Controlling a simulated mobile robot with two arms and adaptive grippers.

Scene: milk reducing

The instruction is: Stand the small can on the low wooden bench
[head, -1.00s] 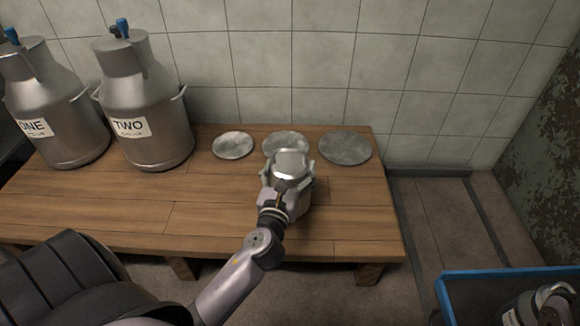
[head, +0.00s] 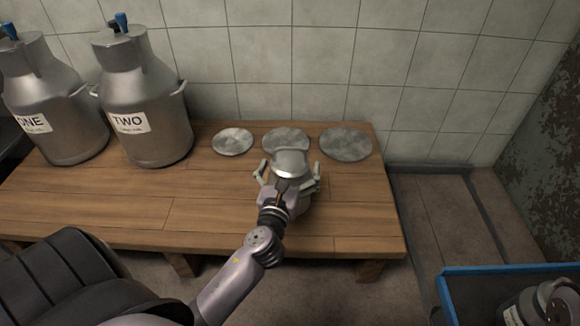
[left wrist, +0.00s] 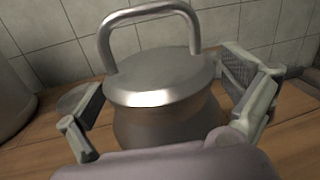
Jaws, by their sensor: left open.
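The small can (head: 291,164) is a metal can with a shiny lid, standing upright on the low wooden bench (head: 215,205) in front of the middle grey disc. My left gripper (head: 288,176) is around the can with its fingers spread on either side. In the left wrist view, the can (left wrist: 165,95) shows its lid and arched handle between the open fingers of my left gripper (left wrist: 168,110), with gaps on both sides. My gripper and arm hide the can's front and most of its base in the head view. My right gripper is not seen.
Two large cans, labelled ONE (head: 52,95) and TWO (head: 140,100), stand on the bench's left. Three flat grey discs, left (head: 233,141), middle (head: 286,139) and right (head: 346,144), lie along its back. A blue-rimmed crate (head: 500,271) holding cans is at lower right. A tiled wall stands behind.

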